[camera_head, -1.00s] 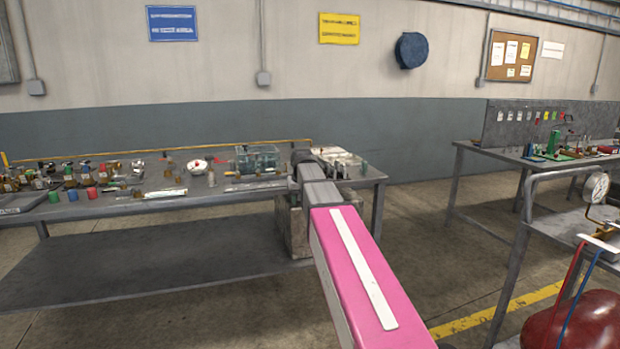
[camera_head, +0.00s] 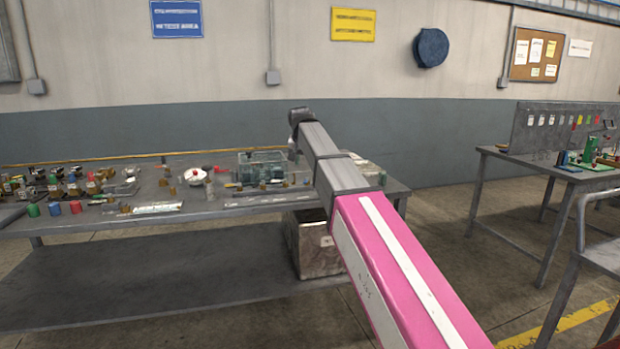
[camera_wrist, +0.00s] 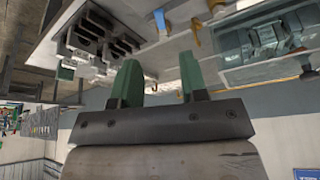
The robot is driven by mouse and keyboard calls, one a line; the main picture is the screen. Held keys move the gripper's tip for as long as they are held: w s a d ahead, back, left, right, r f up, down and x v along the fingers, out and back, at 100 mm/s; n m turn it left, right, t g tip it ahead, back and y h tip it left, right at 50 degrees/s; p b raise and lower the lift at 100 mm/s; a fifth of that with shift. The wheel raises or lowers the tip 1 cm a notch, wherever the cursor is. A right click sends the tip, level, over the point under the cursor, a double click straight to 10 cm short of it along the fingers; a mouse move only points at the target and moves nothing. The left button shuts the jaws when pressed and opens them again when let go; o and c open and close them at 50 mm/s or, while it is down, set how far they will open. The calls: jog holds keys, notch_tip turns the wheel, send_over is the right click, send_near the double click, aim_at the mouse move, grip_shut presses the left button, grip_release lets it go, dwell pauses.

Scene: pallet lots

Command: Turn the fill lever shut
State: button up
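My gripper (camera_wrist: 158,78) shows in the wrist view with two green fingers apart and nothing between them. The wrist view is upside down. A small yellow-orange handle (camera_wrist: 195,34) and a blue-tipped piece (camera_wrist: 160,20) show beyond the fingertips, apart from them. I cannot tell which part is the fill lever. A clear bluish tank (camera_wrist: 268,42) stands beside these pieces; in the head view a clear tank (camera_head: 262,168) stands on the long bench. In the head view my arm reaches over the bench's right end, and the fingers cannot be made out.
The long grey bench (camera_head: 60,228) holds many small parts, including red, green and blue cylinders at left. A metal box (camera_head: 316,246) stands under its right end. A second table (camera_head: 545,170) with a pegboard stands at right. Open floor (camera_head: 450,235) lies between them.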

aim_at(305, 181)
jog(key=x, duration=0.9)
jog(key=shift+a, duration=0.1)
grip_shut()
